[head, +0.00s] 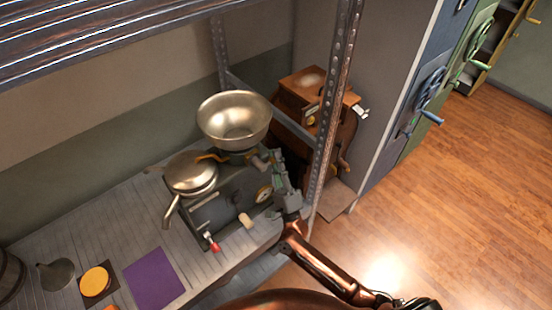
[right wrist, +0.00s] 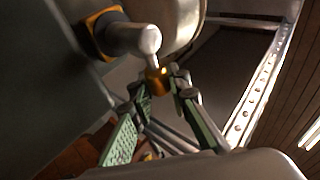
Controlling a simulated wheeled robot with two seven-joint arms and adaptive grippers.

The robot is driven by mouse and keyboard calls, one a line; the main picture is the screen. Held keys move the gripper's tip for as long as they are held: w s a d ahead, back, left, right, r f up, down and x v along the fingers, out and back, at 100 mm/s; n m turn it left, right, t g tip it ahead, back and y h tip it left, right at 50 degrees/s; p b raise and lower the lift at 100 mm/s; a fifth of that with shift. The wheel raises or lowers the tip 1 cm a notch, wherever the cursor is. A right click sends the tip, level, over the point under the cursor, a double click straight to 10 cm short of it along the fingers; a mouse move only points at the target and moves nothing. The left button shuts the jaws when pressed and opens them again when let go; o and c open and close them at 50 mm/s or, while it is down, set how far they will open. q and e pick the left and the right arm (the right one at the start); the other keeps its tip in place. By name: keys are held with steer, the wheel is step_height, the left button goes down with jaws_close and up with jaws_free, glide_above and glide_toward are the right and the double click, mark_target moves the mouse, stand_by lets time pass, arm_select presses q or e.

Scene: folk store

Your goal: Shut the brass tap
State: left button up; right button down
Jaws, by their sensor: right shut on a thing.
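A cream separator (head: 225,205) stands on the grey shelf, with a wide metal bowl (head: 234,118) on top. In the right wrist view, a grey spout with a brass collar (right wrist: 103,33) comes out of the metal body below the bowl. The small brass tap piece (right wrist: 157,80) is at the spout's pale rounded end. My right gripper (right wrist: 166,83) has its fingertips around this brass piece and is shut on it. In the head view my right gripper (head: 274,165) is beside the bowl's right underside, and its fingers mostly hide the tap. My left gripper is out of view.
A metal shelf post (head: 334,110) stands close to the right of my gripper. A wooden machine (head: 305,95) is behind it. A purple mat (head: 154,279) and a yellow disc (head: 95,281) lie on the shelf at left. The wooden floor (head: 460,170) at right is clear.

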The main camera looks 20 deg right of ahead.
steer(key=c, duration=2.1)
jaws_free()
steer(key=v, duration=1.2)
